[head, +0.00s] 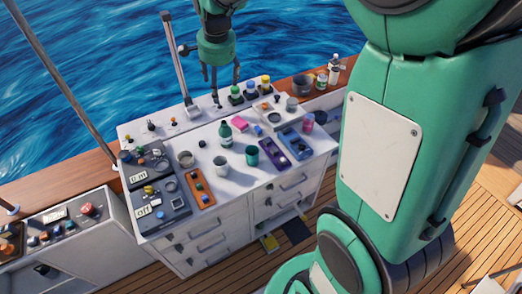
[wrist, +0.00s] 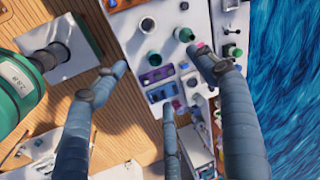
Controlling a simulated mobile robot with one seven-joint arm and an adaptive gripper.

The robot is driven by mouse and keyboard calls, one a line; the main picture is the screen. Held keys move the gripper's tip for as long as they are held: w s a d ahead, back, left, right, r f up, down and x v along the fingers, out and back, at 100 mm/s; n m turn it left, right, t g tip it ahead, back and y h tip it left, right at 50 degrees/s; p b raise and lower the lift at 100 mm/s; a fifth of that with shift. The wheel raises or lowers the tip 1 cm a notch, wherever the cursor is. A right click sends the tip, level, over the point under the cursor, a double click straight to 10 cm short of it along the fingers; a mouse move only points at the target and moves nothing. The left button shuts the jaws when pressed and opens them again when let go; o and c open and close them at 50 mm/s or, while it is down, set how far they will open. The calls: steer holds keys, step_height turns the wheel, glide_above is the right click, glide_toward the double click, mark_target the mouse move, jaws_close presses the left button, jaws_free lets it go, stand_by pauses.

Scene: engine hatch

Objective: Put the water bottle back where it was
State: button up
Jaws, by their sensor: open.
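A small green bottle (head: 226,133) stands upright on the white counter (head: 236,174), behind a green cup (head: 252,156). The bottle also shows in the wrist view (wrist: 184,34), seen from above. A white bottle (head: 333,68) stands on the wooden ledge at the back right; which one is the water bottle I cannot tell for certain. My gripper (head: 222,88) is open and empty, high above the back of the counter, its fingers pointing down. In the wrist view my gripper (wrist: 165,76) has its fingers spread apart, touching nothing visible.
A purple tray (head: 273,153), a blue tray (head: 296,144) and an orange tray (head: 199,189) lie on the counter. A metal post (head: 180,65) rises at the back edge.

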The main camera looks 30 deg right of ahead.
steer(key=s+a+r+n+t, duration=0.1)
steer(key=s+r+n, duration=0.2)
steer(key=s, duration=0.6)
steer(key=s+a+r+n, duration=0.2)
steer(key=s+r+n, duration=0.15)
steer(key=s, duration=0.55)
steer(key=s+a+f+n+t, duration=0.1)
steer(key=s+n, duration=0.5)
steer(key=s, duration=1)
steer(key=shift+a+f+t, duration=0.25)
steer(key=shift+f+t, duration=0.15)
steer(key=shift+f, duration=0.15)
steer(key=shift+n, duration=0.25)
step_height(320, 180, down, 18)
steer(key=b, duration=1.8)
